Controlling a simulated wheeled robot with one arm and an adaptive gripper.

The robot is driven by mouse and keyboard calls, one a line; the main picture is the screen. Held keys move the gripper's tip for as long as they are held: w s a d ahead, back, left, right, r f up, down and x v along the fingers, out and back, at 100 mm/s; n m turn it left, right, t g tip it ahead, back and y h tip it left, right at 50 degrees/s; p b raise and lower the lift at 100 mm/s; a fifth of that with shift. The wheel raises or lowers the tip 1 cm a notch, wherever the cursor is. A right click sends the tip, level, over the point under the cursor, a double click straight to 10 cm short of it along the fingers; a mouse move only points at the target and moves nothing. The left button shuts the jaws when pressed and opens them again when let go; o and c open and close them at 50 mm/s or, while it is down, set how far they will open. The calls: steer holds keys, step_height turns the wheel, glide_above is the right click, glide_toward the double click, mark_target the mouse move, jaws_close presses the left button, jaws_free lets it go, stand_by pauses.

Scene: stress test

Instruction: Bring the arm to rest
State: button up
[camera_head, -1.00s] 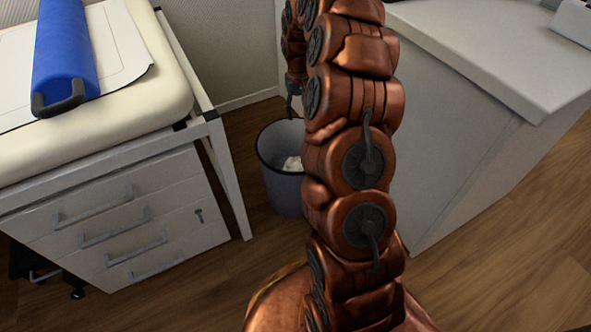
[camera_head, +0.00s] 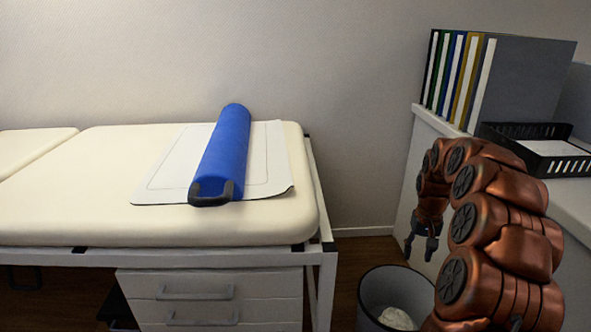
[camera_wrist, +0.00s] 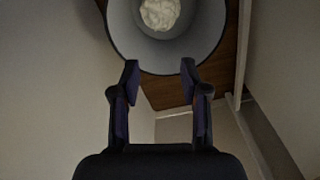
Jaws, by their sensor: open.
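My copper-coloured arm rises at the right of the head view and bends over, with my gripper (camera_head: 422,247) hanging down at its end. The gripper is above and near the rim of a grey waste bin (camera_head: 372,297). In the wrist view my gripper (camera_wrist: 160,72) has its two dark fingers spread apart with nothing between them. The bin (camera_wrist: 118,38) lies beyond the fingertips, with a crumpled whitish thing (camera_wrist: 160,13) inside it. That crumpled thing (camera_head: 397,319) also shows in the head view.
At the left a cream padded couch (camera_head: 90,215) carries a white sheet (camera_head: 268,165) and a blue roll (camera_head: 226,150). Drawers (camera_head: 215,283) stand under it. At the right a counter (camera_head: 573,200) holds several binders (camera_head: 520,85) and a black tray (camera_head: 560,167).

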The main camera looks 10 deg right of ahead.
steer(key=s+a+r+n+p, duration=0.1)
steer(key=s+a+r+p, duration=0.4)
steer(key=r, duration=0.4)
steer(key=s+a+r+n+p, duration=0.1)
steer(key=s+a+r+p, duration=0.3)
steer(key=a+r+p, duration=0.4)
steer(key=s+a+r+n+p, duration=0.1)
steer(key=s+a+r+p, duration=0.4)
steer(key=r, duration=0.5)
steer(key=s+a+r+g+p, duration=0.1)
steer(key=s+a+r+p, duration=0.2)
steer(key=s+r+p, duration=0.6)
steer(key=s+a+r+n+p, duration=0.1)
steer(key=s+a+r+p, duration=0.2)
steer(key=s+r+p, duration=0.7)
steer(key=s+p, duration=0.2)
steer(key=s, duration=0.3)
steer(key=shift+g, duration=0.4)
steer(key=shift+d+r, duration=0.1)
steer(key=shift+d, duration=0.05)
